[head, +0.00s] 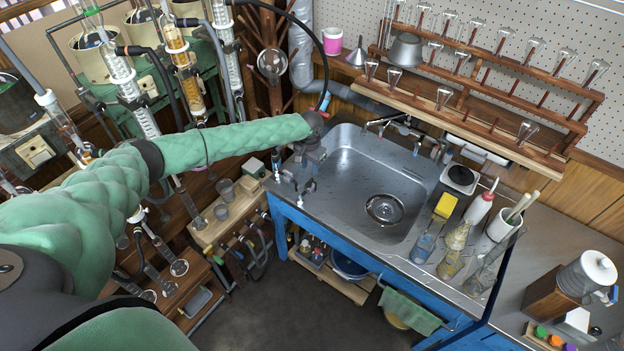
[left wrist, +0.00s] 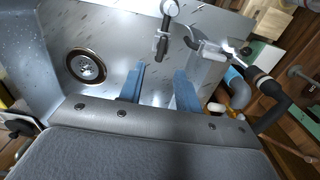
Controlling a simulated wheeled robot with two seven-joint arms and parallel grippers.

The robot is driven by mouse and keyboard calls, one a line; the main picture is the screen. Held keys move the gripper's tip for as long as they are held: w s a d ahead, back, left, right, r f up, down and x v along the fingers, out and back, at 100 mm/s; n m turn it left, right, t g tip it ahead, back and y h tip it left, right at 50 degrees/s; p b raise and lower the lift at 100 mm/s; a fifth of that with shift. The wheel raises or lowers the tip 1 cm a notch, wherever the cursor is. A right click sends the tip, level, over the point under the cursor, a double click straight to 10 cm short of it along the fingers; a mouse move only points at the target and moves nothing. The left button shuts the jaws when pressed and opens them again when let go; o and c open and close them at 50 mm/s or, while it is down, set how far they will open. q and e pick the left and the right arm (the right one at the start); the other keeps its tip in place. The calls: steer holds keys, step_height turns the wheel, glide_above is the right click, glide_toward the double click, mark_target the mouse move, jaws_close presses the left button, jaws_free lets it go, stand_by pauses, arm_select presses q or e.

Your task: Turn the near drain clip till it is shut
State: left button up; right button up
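My left gripper (head: 309,160) is over the left edge of the steel sink (head: 352,160). In the left wrist view its two blue fingers (left wrist: 160,78) stand apart with nothing between them. Just beyond the fingertips is a small fitting with a dark handle and a pale round end (left wrist: 162,46). A second, pale metal fitting (left wrist: 207,62) stands to its right, by a hose. In the head view small fittings (head: 307,187) show at the sink's left corner, just below the gripper. I cannot tell which fitting is the near drain clip, nor its turn. My right gripper is not in view.
The sink drain (left wrist: 87,66) lies left of the fingers. A black hose (left wrist: 268,86) runs at the right. Glass columns (head: 178,60) and a wooden stand with beakers (head: 226,210) are left of the sink. Flasks (head: 455,237) stand on the right counter.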

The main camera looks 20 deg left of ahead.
mark_target(310, 181)
arm_select(q)
steer(key=shift+a+f, duration=0.1)
steer(key=shift+f, duration=0.45)
step_height(310, 181, down, 5)
steer(key=shift+w+f+b, duration=0.1)
steer(key=shift+b, duration=0.7)
steer(key=shift+f+b, duration=0.5)
steer(key=shift+f, duration=0.2)
jaws_close()
